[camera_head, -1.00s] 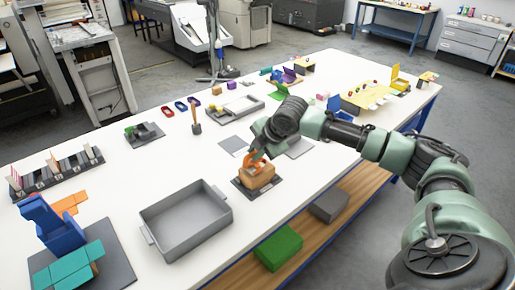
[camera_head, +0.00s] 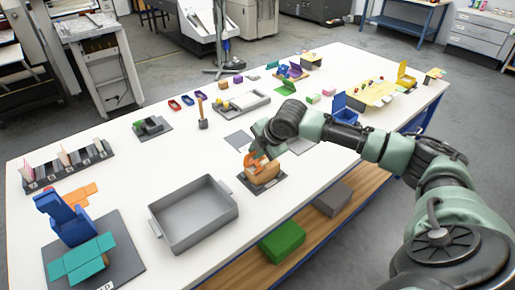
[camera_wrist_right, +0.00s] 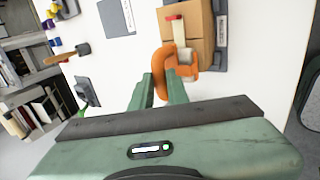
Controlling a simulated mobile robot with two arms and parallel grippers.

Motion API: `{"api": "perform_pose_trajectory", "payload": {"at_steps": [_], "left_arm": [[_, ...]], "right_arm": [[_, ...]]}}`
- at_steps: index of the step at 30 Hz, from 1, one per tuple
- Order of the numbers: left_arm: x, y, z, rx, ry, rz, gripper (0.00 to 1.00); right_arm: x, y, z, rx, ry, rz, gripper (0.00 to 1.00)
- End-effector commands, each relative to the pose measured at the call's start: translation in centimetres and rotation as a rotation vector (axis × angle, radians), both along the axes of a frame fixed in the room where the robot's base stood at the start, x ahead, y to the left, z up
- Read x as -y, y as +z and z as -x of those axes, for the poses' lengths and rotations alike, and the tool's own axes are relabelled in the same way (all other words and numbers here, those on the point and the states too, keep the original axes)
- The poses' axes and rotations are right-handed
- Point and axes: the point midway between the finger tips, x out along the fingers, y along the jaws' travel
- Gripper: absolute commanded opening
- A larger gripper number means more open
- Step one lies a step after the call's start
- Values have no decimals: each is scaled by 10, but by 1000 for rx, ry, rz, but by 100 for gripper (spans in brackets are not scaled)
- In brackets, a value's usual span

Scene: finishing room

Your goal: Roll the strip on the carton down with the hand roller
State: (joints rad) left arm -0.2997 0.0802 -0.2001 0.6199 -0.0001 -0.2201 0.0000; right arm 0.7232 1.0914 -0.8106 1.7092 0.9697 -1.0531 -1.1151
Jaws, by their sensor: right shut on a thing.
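The brown carton (camera_head: 267,174) sits on a dark base plate (camera_head: 272,185) near the front edge of the white table. It also shows in the right wrist view (camera_wrist_right: 202,22), with a pale strip (camera_wrist_right: 179,33) that has a red end running over it. My right gripper (camera_wrist_right: 165,78) is shut on the orange hand roller (camera_wrist_right: 160,58). In the head view my right gripper (camera_head: 257,153) is just above the carton, and the orange roller (camera_head: 247,163) is at its left side. Whether the roller presses on the strip I cannot tell. My left gripper is out of view.
A grey tray (camera_head: 196,243) stands left of the carton. Flat grey plates (camera_head: 238,140) lie behind it. A wooden-handled tool (camera_head: 202,112) stands upright further back. The white table between the tray and the carton is clear.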

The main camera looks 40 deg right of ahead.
Motion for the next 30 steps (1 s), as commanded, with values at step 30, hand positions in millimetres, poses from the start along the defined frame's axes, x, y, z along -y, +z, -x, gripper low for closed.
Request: {"api": "perform_pose_trajectory", "payload": {"at_steps": [30], "left_arm": [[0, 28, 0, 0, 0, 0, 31]], "right_arm": [[28, -1, -1, -4, -1, 1, 0]]}}
